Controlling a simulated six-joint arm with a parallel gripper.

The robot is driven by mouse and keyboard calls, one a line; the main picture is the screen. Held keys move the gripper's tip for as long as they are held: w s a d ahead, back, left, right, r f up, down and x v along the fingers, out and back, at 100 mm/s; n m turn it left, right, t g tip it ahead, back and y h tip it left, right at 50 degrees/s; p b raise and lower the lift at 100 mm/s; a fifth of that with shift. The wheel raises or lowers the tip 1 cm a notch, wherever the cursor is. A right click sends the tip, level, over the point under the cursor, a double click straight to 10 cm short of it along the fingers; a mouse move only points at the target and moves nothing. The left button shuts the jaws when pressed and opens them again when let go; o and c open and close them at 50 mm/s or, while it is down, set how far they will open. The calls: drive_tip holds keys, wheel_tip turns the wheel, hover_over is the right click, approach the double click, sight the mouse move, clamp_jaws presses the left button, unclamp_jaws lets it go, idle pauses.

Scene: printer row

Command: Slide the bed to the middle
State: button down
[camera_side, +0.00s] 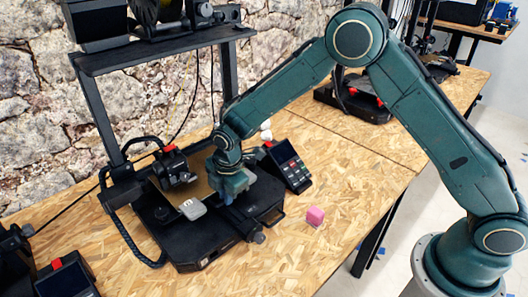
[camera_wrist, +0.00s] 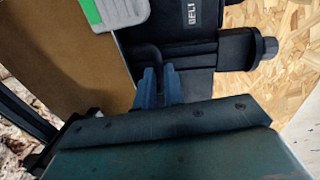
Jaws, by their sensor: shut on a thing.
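The printer (camera_side: 205,240) stands on the wooden table with its dark base and upright frame. Its bed (camera_side: 200,188) is a brown plate, partly hidden behind my gripper in the side view; the bed fills the upper left of the wrist view (camera_wrist: 60,60). My gripper (camera_side: 228,198) is low over the front part of the printer. In the wrist view its blue fingers (camera_wrist: 158,88) are together at the bed's edge, by a dark curved handle-like part (camera_wrist: 148,58). The fingers hide the exact grip. The black print head (camera_side: 173,168) is left of my gripper.
A grey piece (camera_side: 193,209) lies at the bed's front edge; its green stripe shows in the wrist view (camera_wrist: 91,8). A control screen (camera_side: 287,163) stands right of the printer.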

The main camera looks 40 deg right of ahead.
drive_tip(key=shift+s, duration=1.65)
drive_tip(key=c, duration=1.5)
unclamp_jaws()
drive_tip(key=shift+w, duration=0.1)
drive_tip(key=shift+r, duration=0.1)
drive_tip(key=r, duration=0.4)
drive_tip(key=s+r, duration=0.1)
drive_tip(key=r, duration=0.4)
drive_tip(key=s+r, duration=0.1)
drive_tip(key=r, duration=0.3)
drive_tip(key=shift+s+r, duration=0.2)
